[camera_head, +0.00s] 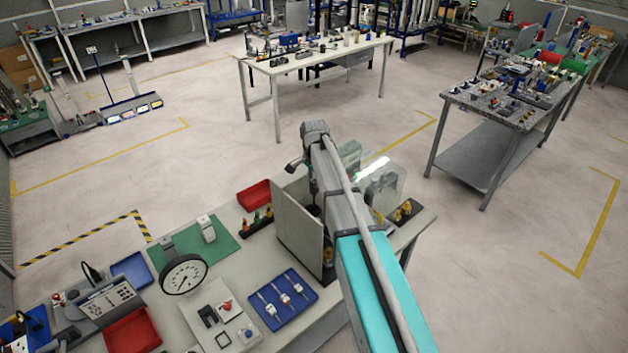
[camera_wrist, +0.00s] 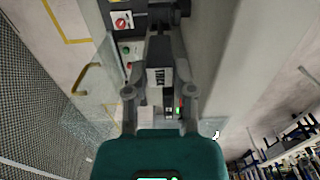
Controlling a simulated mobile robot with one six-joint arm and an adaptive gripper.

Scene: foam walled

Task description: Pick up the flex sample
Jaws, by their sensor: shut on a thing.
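My gripper (camera_wrist: 160,62) is in the wrist view, with its two grey fingers converging in the middle of the picture. It is shut on a small dark piece (camera_wrist: 159,46) between the fingertips, which looks like the flex sample; its outline is hard to make out. In the head view my arm reaches over the bench to the test station, and the arm and an upright grey panel (camera_head: 300,222) hide the fingertips and the held piece.
Clear guard panels (camera_head: 382,188) stand close beside my arm. The bench (camera_head: 228,268) also holds a round dial gauge (camera_head: 184,274), a blue tray (camera_head: 283,299), a green mat (camera_head: 225,243) and a red bin (camera_head: 254,195). Open floor lies beyond.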

